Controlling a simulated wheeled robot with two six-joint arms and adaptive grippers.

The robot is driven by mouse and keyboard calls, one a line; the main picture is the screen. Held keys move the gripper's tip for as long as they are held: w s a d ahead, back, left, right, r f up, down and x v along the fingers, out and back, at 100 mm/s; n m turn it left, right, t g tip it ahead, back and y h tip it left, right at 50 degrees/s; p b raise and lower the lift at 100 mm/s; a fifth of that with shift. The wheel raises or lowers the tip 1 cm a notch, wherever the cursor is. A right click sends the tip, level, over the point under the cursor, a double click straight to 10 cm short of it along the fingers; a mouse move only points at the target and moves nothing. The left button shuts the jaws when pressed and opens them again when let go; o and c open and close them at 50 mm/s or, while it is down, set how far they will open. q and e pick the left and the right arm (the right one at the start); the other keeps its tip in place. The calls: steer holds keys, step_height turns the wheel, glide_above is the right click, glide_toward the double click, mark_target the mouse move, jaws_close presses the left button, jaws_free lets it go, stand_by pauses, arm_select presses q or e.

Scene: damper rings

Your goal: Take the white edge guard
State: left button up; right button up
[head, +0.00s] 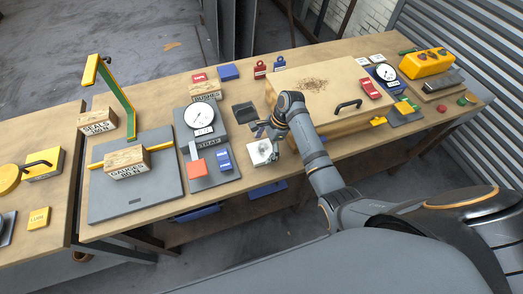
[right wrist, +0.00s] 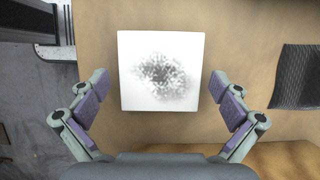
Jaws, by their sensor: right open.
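The white edge guard (head: 262,153) appears as a white square piece with a dark grey speckled patch on top. It lies near the front edge of the bench, just left of the large wooden box. In the right wrist view the white edge guard (right wrist: 160,42) is in the upper middle, nearly square to the picture. My right gripper (head: 266,135) is over it, open and empty. In the right wrist view the fingers of the right gripper (right wrist: 161,88) stand apart, one to each side of its lower part; contact does not show. My left gripper is not in view.
The wooden box (head: 320,95) with a black handle stands close on the right. A dark textured pad (head: 244,112) lies behind the guard. A grey board with a dial gauge (head: 201,120) and a red block (head: 197,167) is on the left. The bench's front edge is close.

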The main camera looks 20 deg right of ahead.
steer(key=shift+f, duration=0.2)
steer(key=shift+f+p, duration=0.2)
steer(key=shift+p, duration=0.25)
stand_by(0.4)
steer(key=c, duration=1)
steer(key=shift+o, duration=0.2)
